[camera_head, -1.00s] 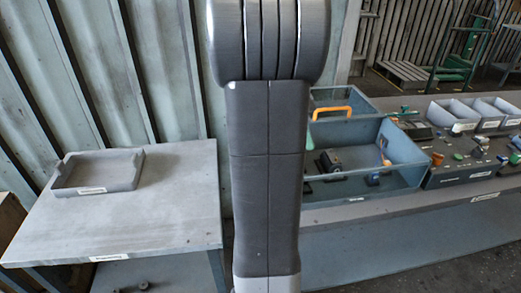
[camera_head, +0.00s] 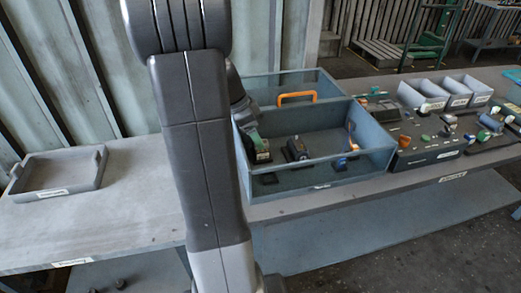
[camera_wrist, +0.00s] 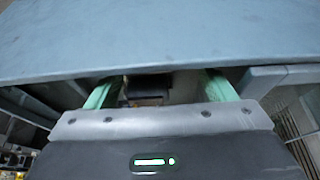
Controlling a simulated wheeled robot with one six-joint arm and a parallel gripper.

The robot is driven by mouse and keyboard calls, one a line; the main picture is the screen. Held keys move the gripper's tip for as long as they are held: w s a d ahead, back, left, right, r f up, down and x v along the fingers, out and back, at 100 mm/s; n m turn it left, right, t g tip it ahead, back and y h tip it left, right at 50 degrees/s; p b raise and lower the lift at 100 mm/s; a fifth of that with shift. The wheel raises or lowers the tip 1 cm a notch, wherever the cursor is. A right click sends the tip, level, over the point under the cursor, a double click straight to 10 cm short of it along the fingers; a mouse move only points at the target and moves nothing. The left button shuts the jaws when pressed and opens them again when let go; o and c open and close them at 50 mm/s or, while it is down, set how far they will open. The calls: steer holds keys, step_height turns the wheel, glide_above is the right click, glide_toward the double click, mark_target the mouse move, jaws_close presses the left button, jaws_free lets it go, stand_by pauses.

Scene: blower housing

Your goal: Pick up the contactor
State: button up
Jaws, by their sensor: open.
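My gripper (camera_head: 255,143) reaches down into the left part of a blue-grey open box, beside a small dark block (camera_head: 262,157). In the wrist view its two pale green fingers (camera_wrist: 160,92) are spread apart. A dark block with a tan lower part (camera_wrist: 150,88) shows between and beyond them, not visibly clamped. A black part (camera_head: 297,149) stands to the right in the box. I cannot tell for sure which dark part is the contactor. The arm hides some of the box's left side.
The box (camera_head: 325,180) has an orange handle (camera_head: 297,97) at its back compartment. Blue and orange parts (camera_head: 350,150) lie at its right. A panel (camera_head: 425,150) with several small parts and grey bins (camera_head: 450,92) stand further right. A grey tray (camera_head: 60,190) sits on the left table.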

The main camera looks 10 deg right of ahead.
steer(key=x, duration=0.5)
steer(key=shift+f, duration=0.2)
steer(key=c, duration=1)
